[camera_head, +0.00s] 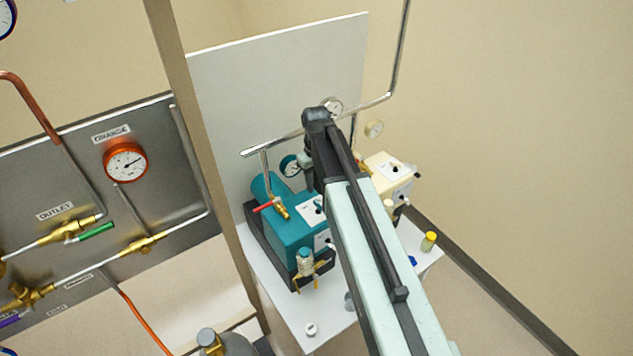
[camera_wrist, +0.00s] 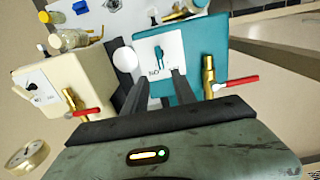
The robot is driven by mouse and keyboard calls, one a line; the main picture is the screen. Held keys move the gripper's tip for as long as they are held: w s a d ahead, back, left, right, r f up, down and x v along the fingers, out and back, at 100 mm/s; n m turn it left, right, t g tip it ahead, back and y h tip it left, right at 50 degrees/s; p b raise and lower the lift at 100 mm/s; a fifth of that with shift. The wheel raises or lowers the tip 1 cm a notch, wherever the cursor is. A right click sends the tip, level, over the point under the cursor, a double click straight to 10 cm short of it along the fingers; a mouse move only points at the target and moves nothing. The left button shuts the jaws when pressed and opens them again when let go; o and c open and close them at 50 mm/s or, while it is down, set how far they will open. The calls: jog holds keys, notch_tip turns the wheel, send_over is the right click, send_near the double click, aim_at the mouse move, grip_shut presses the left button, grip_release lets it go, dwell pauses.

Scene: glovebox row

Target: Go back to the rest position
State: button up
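My gripper (camera_wrist: 160,78) shows two dark fingers with a gap between them in the wrist view, and nothing is held in the gap. In the head view my arm reaches up and away, and its gripper (camera_head: 309,184) hangs down over the teal box (camera_head: 285,228). The wrist view shows the teal box (camera_wrist: 199,52) beyond the fingers, with a white panel and a switch just past the tips. Whether the fingers touch the panel is not clear. The cream box (camera_head: 386,176) stands to the right, partly behind my arm; it also shows in the wrist view (camera_wrist: 85,76).
A red-handled valve (camera_head: 272,205) sticks out of the teal box. Metal pipes and a gauge (camera_head: 290,166) stand close to my gripper. A yellow-capped vial (camera_head: 429,242) and a small white piece (camera_head: 311,329) are on the white table (camera_head: 290,300). A gauge panel (camera_head: 75,200) is at left.

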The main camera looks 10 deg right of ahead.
aim_at(319, 205)
jog(key=shift+f, duration=0.1)
jog(key=shift+f, duration=0.2)
jog(key=f+b, duration=0.1)
jog(key=s+f+b, duration=0.1)
jog(key=b, duration=0.1)
jog(key=s+f+b, duration=0.1)
jog(key=shift+d+f, duration=0.25)
jog(key=shift+f, duration=0.15)
jog(key=s+f+b, duration=0.2)
jog(key=s, duration=0.1)
jog(key=shift+d, duration=0.15)
jog(key=s+f+m+b, duration=0.1)
jog(key=s+m, duration=0.3)
jog(key=s, duration=0.4)
jog(key=shift+s+d+f+m+b, duration=0.3)
jog(key=shift+s+f+b, duration=0.1)
jog(key=shift+b, duration=0.15)
